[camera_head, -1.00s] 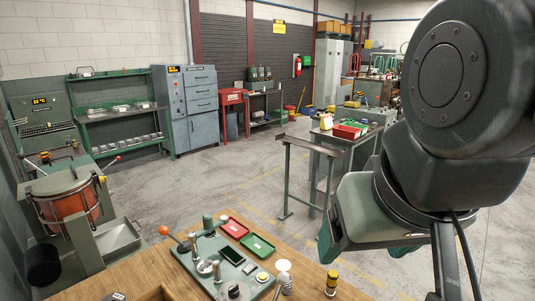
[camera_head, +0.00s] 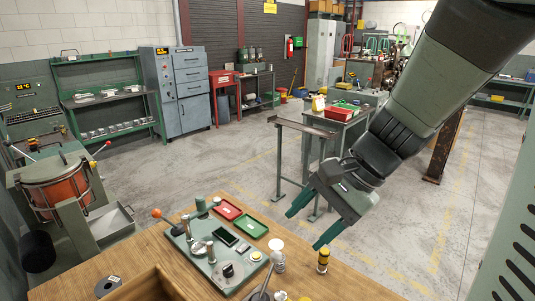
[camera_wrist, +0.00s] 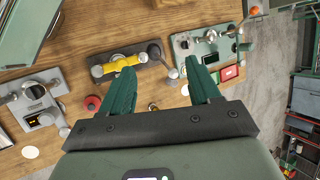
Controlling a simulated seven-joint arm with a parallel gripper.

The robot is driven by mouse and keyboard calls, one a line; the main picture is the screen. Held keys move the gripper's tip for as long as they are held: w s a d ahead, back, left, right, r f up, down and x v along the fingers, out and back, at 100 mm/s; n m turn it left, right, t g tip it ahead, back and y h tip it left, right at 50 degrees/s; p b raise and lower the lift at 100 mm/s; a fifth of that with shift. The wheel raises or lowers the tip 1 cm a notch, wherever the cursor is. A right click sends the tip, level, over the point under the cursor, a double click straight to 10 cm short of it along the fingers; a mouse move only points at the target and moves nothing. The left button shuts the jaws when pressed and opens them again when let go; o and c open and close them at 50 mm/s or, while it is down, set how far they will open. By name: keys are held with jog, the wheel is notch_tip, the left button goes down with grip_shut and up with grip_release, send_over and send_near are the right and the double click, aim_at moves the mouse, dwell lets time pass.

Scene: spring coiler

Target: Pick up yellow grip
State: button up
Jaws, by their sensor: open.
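In the wrist view a yellow bar-shaped grip (camera_wrist: 118,65) lies across a dark base on the wooden table, with pale metal ends. My gripper (camera_wrist: 158,80) is open and empty; its left green finger overlaps the grip's lower edge in the picture, but the gap in depth is unclear. In the head view my gripper (camera_head: 303,231) hangs above the floor side of the table, fingers pointing down-left. A separate yellow-and-black upright cylinder (camera_head: 323,261) stands near the table's edge. Only a bit of yellow shows at the head view's bottom edge; whether it is the grip is unclear.
A grey device (camera_wrist: 37,110) sits at left in the wrist view.

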jog(key=w+d+f+m+t+y, duration=0.35)
jog(key=w+d+f+m, duration=0.45)
jog(key=f, duration=0.3)
jog(key=m+t+h, duration=0.1)
jog(key=m+t, duration=0.5)
jog(key=m, duration=0.5)
send_near(324, 257)
jog(key=shift+w+d+f, duration=0.55)
jog(key=shift+f, duration=0.25)
jog(key=shift+w+f, duration=0.15)
jog(key=shift+f, duration=0.15)
jog(key=x, duration=0.4)
jog(key=shift+w+a+f, duration=0.15)
jog(key=shift+w+a, duration=0.05)
jog(key=x, duration=0.5)
jog(key=shift+s+a+r, duration=0.1)
jog(key=shift+a+r, duration=0.15)
jog(key=shift+r, duration=0.1)
jog(key=shift+w+a+f, duration=0.15)
jog(key=shift+w+a, duration=0.05)
jog(key=shift+w, duration=0.1)
